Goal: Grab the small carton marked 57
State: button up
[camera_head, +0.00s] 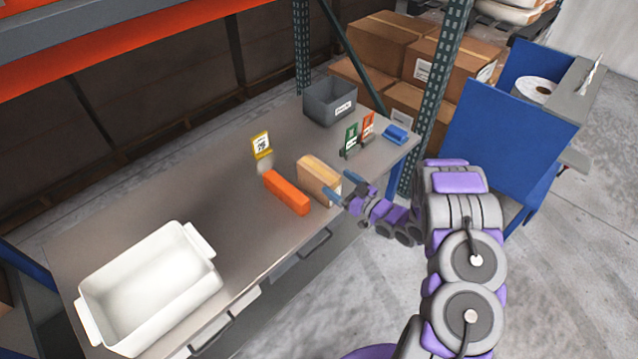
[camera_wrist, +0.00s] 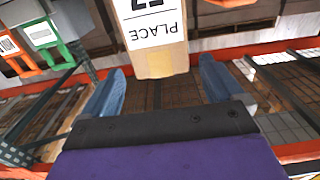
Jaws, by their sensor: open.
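The small tan carton (camera_head: 318,176) stands on the metal bench near its front edge, beside an orange block. In the wrist view the carton (camera_wrist: 152,28) shows a white label that reads upside down as "PLACE" and 57. My gripper (camera_head: 331,186) is at the carton's right end in the head view. In the wrist view my gripper (camera_wrist: 162,66) is open, with one blue finger on each side of the carton's near end and a gap visible on both sides. How deep the carton lies between the fingers is hard to tell.
The orange block (camera_head: 287,193) lies just left of the carton. A white tub (camera_head: 205,284) stands at the bench's left end. A yellow card stand (camera_head: 262,145), grey bin (camera_head: 322,109), green card (camera_head: 351,138), orange card (camera_head: 368,124) and blue object (camera_head: 396,135) stand farther back.

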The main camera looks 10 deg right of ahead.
aim_at(324, 173)
jog(key=x, duration=0.2)
jog(key=b+x, duration=0.1)
jog(key=x, duration=0.3)
jog(key=shift+a+f+b, duration=0.2)
jog(key=shift+f+b, duration=0.1)
jog(key=shift+b, duration=0.1)
jog(key=shift+w+a, duration=0.2)
jog(key=shift+w, duration=0.1)
grip_shut()
dwell(0.4)
